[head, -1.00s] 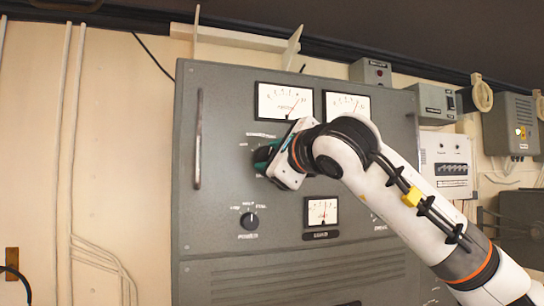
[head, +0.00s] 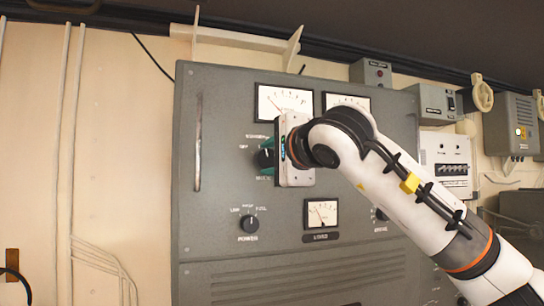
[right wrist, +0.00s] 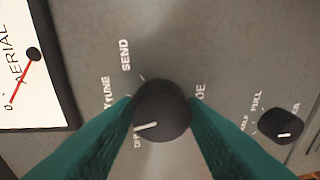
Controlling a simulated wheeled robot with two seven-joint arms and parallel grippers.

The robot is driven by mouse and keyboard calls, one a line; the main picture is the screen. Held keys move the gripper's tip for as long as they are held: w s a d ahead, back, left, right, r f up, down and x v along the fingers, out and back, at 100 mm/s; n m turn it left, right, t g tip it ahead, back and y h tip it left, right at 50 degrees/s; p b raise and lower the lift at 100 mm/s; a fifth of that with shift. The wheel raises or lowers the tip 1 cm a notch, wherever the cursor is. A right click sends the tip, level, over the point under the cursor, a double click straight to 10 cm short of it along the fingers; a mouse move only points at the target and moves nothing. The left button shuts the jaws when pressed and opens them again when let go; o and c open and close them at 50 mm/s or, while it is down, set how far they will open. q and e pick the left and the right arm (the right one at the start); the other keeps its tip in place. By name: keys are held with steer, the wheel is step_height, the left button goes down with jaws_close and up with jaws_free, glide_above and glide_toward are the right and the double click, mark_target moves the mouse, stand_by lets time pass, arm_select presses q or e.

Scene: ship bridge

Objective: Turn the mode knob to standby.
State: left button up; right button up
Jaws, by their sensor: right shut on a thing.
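The mode knob (right wrist: 162,110) is round and black on a grey panel. My right gripper (right wrist: 162,118) is shut on it, with a green finger on each side. In the right wrist view its white pointer faces left and slightly down, beside a partly covered label that looks like OFF. The end of a label reading TUNE and the label SEND lie further up; the start of the TUNE label is hidden. In the head view my right gripper (head: 270,156) covers much of the knob. My left gripper is not in view.
The power knob (head: 249,224) sits below on the same panel (head: 225,110). Two meters are above, including the aerial meter (right wrist: 28,65), whose needle is near 0. A lower meter (head: 321,214) and a vertical handle (head: 198,140) are nearby.

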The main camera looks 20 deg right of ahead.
steer(key=shift+n, duration=0.5)
steer(key=o, duration=1)
steer(key=shift+c, duration=0.2)
